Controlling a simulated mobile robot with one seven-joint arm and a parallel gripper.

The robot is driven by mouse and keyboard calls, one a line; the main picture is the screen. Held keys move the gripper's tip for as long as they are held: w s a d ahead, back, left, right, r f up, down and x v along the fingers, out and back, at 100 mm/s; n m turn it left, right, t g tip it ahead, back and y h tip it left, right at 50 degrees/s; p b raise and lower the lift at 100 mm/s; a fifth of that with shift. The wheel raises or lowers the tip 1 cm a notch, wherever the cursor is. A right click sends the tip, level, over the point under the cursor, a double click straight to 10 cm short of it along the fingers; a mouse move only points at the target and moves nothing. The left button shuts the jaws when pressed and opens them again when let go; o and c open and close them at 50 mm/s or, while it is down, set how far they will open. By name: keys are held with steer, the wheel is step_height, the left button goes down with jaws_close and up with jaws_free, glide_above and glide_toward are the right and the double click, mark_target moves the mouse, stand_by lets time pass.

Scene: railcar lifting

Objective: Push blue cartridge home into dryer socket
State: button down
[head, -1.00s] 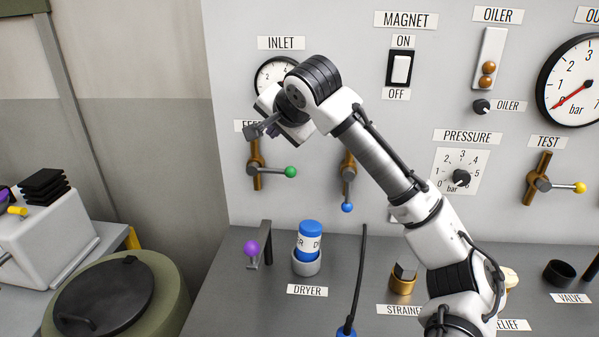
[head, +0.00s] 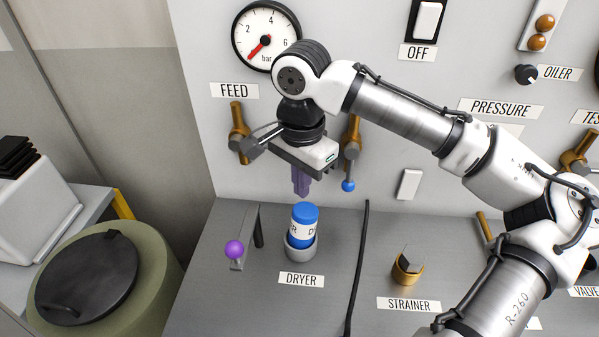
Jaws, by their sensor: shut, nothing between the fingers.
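The blue cartridge (head: 304,233) has a blue cap and a white printed band. It stands, slightly tilted in the picture, in the grey dryer socket (head: 300,253), behind the DRYER label (head: 301,280). Much of the cartridge shows above the socket rim. My gripper (head: 301,190) points down with its fingers together and empty. It is above the cartridge in the picture, with a small gap between fingertips and cap. How far the fingers are from the cap in depth is hard to tell.
Feed valve handle (head: 238,133) and a blue-knobbed handle (head: 349,168) sit on the panel behind my gripper.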

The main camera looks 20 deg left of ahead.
mark_target(301, 215)
steer(key=shift+f+b, duration=2.4)
steer(key=shift+f, duration=0.35)
steer(key=shift+s+f, duration=0.1)
steer(key=shift+f, duration=0.45)
steer(key=shift+w+r+p, duration=0.2)
steer(key=shift+r+p, duration=0.5)
steer(key=shift+r, duration=0.05)
steer(key=shift+s+r+p, duration=0.15)
steer(key=shift+r+p, duration=0.65)
steer(key=shift+r, duration=0.45)
step_height(301, 215, up, 13)
steer(key=b, duration=0.2)
steer(key=shift+f, duration=0.15)
